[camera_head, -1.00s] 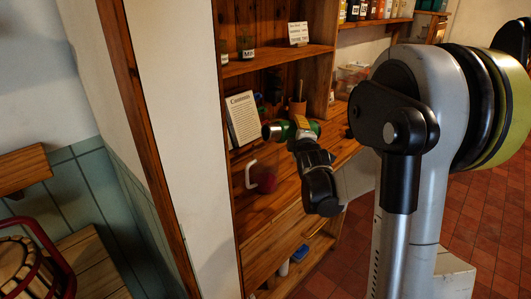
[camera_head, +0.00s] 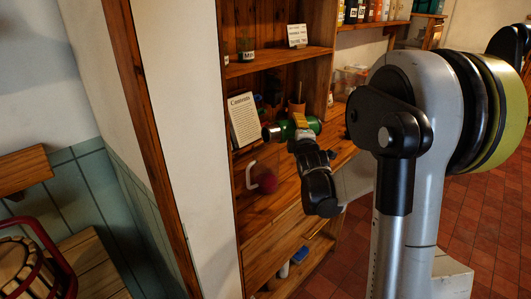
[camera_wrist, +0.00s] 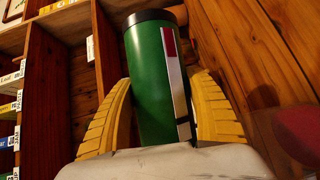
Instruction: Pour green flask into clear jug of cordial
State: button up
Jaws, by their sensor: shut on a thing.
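The green flask (camera_head: 313,124) lies nearly level in my gripper in the head view, its silvery end to the left and slightly lower. My gripper (camera_head: 299,122) is shut around its middle. In the wrist view, the flask (camera_wrist: 152,85) with its dark rim and a coloured label stands between my yellow fingers (camera_wrist: 160,112). The clear jug, with a white handle (camera_head: 249,176) and red cordial (camera_head: 267,182), stands on the shelf counter below the flask in the head view. Its clear walls are hard to make out. I see no stream between flask and jug.
A white "Contents" sign (camera_head: 243,119) stands behind the flask's silvery end. A brown pot (camera_head: 297,106) and dark items are further back on the counter. The upper shelf (camera_head: 275,60) holds jars and a card. A wooden upright and white wall are at left.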

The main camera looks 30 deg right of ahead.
jog(key=shift+r+n, duration=0.4)
jog(key=shift+r, duration=0.05)
dwell(0.5)
